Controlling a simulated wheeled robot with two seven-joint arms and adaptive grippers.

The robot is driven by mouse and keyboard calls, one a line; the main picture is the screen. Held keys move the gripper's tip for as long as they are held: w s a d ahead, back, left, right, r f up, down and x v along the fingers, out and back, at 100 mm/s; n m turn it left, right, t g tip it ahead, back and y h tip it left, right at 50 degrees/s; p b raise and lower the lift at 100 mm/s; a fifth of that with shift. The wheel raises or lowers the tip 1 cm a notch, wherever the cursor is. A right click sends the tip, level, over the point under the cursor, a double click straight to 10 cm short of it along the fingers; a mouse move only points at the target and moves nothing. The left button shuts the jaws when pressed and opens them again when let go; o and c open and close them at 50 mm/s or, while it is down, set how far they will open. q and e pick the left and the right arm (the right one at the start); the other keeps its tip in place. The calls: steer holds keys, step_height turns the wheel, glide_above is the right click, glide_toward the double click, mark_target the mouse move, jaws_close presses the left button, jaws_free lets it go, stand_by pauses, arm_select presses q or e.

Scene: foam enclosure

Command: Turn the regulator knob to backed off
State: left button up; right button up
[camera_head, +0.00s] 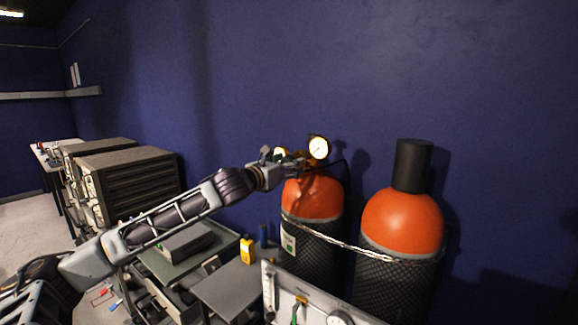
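A regulator with a round, lit-faced gauge (318,147) sits on top of the left gas cylinder (313,196), which has an orange shoulder and dark mesh-covered body. My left arm reaches in from the left, and its gripper (288,159) is at the regulator, just left of the gauge. The regulator knob cannot be made out; the gripper covers that area. The fingers are too small and overlapped with brass parts to tell whether they are open or shut. My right gripper is not in view.
A second orange cylinder (402,220) with a black cap (412,165) stands to the right. A chain (350,246) runs across both cylinders. A panel with gauges (318,303) stands in front, with a yellow device (247,251) left of it. The blue wall is close behind.

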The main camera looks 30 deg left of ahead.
arm_select(q)
steer(key=shift+c, duration=0.2)
steer(key=c, duration=1)
